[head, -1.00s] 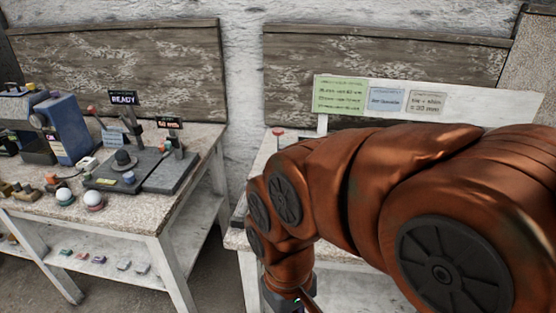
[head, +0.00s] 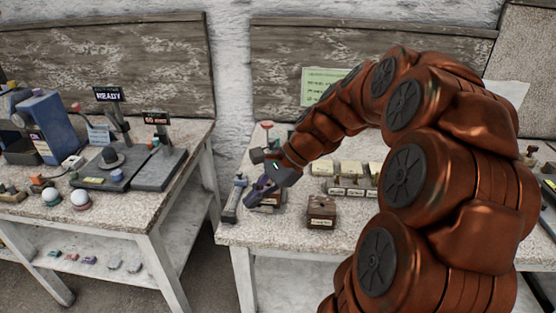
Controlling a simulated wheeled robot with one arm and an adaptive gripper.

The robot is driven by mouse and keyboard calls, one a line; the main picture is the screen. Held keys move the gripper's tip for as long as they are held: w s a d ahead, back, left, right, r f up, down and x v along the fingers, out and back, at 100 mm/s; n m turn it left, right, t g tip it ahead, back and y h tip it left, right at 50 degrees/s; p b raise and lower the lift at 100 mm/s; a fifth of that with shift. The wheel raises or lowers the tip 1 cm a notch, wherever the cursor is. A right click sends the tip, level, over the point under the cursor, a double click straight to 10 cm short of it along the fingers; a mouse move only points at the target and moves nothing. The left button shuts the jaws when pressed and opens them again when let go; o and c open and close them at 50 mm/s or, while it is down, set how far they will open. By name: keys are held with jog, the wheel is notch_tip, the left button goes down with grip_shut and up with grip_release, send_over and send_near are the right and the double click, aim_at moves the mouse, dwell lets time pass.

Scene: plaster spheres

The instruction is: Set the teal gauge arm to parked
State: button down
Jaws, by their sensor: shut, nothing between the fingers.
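My gripper (head: 264,190) is at the left end of the right-hand bench, with its dark fingers shut and nothing seen between them. It is just above or beside a small dark block there; contact cannot be told. I cannot pick out a teal gauge arm for certain. A small teal spot shows on the gauge stand (head: 166,146) on the left bench, below a display reading about 60 mm, well to the left of my gripper. Its setting is too small to read.
A wooden box (head: 321,211) and pale blocks (head: 350,172) sit on the right bench. A gap separates the benches.

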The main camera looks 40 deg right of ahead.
aim_at(272, 145)
jog(key=w+d+m+t, duration=0.1)
jog(key=d+m+t, duration=0.1)
jog(key=d+m, duration=0.2)
jog(key=w+d+m+t, duration=0.1)
jog(key=d+m+t, duration=0.1)
jog(key=d, duration=0.9)
jog(key=w+d+r+m+t, duration=0.1)
jog(key=d+m+t, duration=0.1)
jog(key=d+m, duration=0.3)
jog(key=d, duration=0.3)
jog(key=shift+w+d+m+t+h, duration=0.15)
jog(key=shift+w+m+t+h, duration=0.15)
jog(key=shift+w, duration=0.05)
jog(key=shift+w, duration=0.1)
jog(key=r+p+x, duration=0.1)
jog(key=p+x, duration=0.2)
jog(key=x, duration=1)
jog(key=shift+w+a+r, duration=0.2)
jog(key=shift+w+a, duration=0.2)
jog(key=shift+w, duration=0.1)
jog(key=shift+w+a, duration=0.1)
jog(key=shift+a, duration=0.05)
